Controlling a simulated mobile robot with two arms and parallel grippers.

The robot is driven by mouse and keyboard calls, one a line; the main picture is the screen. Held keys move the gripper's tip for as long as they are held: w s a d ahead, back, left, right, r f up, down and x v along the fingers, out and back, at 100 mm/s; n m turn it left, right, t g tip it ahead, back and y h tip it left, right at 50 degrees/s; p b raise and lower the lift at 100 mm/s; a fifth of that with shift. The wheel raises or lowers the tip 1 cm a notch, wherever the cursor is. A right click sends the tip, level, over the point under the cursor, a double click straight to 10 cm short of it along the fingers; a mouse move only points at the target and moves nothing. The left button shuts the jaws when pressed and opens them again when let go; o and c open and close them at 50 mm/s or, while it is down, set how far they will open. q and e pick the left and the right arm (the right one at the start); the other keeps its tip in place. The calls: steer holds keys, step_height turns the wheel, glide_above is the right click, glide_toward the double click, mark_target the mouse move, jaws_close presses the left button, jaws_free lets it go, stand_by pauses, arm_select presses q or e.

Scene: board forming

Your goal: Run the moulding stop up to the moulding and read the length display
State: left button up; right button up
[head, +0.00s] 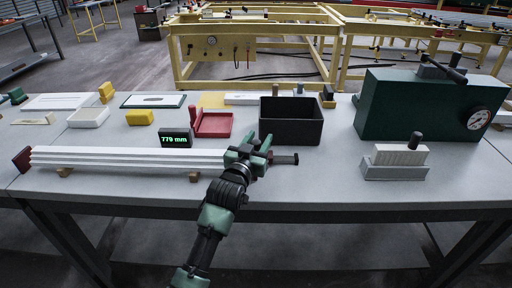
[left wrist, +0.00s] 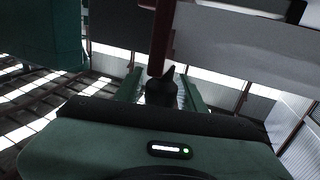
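The white stepped moulding (head: 130,158) lies lengthwise on small wooden blocks at the front left of the table. A dark red plate (head: 22,160) stands at its left end. The moulding stop (head: 285,159), dark with a knob, is by its right end. My left gripper (head: 262,145) hides the gap there, so I cannot tell whether they touch. In the left wrist view the green fingers (left wrist: 162,90) look open on either side of a dark knob, below a dark red upright part (left wrist: 162,40). The length display (head: 175,138) reads 779 mm in green. My right gripper is out of view.
Behind the moulding are a red tray (head: 214,125), a black bin (head: 291,122) and a yellow block (head: 139,118). A green box with a dial (head: 415,105) and a grey holder (head: 396,170) stand right. The table front between stop and holder is clear.

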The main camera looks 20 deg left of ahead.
arm_select(q)
jaws_close()
steer(key=shift+a+f, duration=0.1)
steer(key=shift+a, duration=0.2)
steer(key=shift+s+a+p, duration=0.25)
steer(key=shift+a+p, duration=0.1)
steer(key=shift+a, duration=0.5)
steer(key=shift+s+a, duration=0.15)
steer(key=shift+a, duration=0.2)
steer(key=shift+s+a+p, duration=0.15)
steer(key=shift+a+p, duration=0.2)
steer(key=shift+a, duration=0.25)
